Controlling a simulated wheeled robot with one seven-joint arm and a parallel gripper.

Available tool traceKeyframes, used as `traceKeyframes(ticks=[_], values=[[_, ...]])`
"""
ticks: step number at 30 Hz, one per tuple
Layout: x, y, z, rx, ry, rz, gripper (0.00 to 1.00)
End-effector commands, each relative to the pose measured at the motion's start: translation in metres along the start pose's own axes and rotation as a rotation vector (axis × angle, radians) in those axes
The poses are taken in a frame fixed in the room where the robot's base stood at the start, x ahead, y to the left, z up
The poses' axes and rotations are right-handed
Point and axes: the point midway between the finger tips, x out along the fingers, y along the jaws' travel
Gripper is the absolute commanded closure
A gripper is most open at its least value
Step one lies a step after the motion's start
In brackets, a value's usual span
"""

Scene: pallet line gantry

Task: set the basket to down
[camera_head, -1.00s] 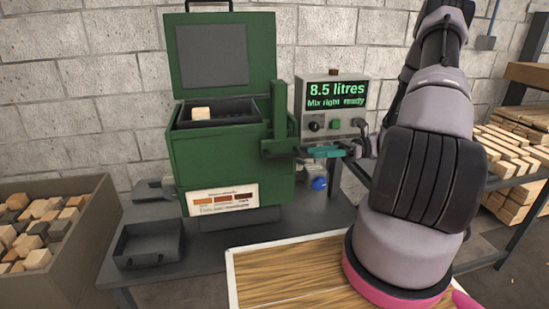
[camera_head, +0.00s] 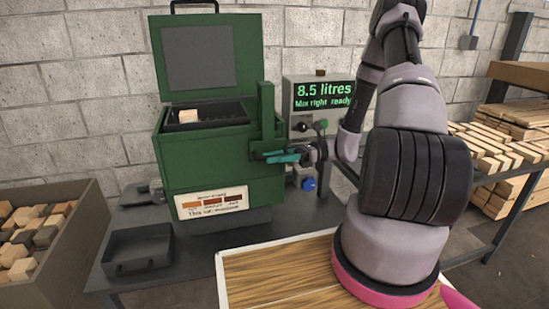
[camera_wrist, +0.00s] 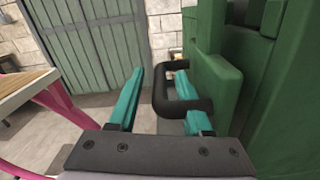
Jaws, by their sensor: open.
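The basket (camera_head: 232,113) is a dark tray near the top of the green tank (camera_head: 178,160), under its raised lid. A pale wood block (camera_head: 188,116) lies in it. A green upright (camera_head: 266,112) stands on the tank's right side. A black loop handle (camera_wrist: 160,96) sticks out from a green block (camera_wrist: 212,82) in the wrist view. My gripper (camera_head: 282,157), with teal fingers, is open at the handle. In the wrist view, my gripper (camera_wrist: 155,100) has the handle's outer bar between its fingers, with the right finger seemingly inside the loop. Contact cannot be told.
A control box (camera_head: 318,105) behind my gripper reads "8.5 litres, Mix right, ready". An empty dark tray (camera_head: 138,250) sits on the grey bench (camera_head: 190,246). A bin (camera_head: 62,248) of blocks stands left. A wood-topped table (camera_head: 280,275) is in front. Planks (camera_head: 495,150) lie right.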

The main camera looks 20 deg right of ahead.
Motion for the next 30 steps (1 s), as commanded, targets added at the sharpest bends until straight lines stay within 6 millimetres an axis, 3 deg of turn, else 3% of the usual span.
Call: traceKeyframes(ticks=[1,3,5,30], values=[[-0.0001,0.0,0.0,0.0,0.0,0.0,0.54],[-0.0001,-0.0001,0.0,0.0,0.0,0.0,0.81],[-0.0002,-0.0001,0.0001,0.0,0.0,0.0,1.0],[-0.0005,-0.0003,0.0001,-0.001,0.0,0.0,1.0]])
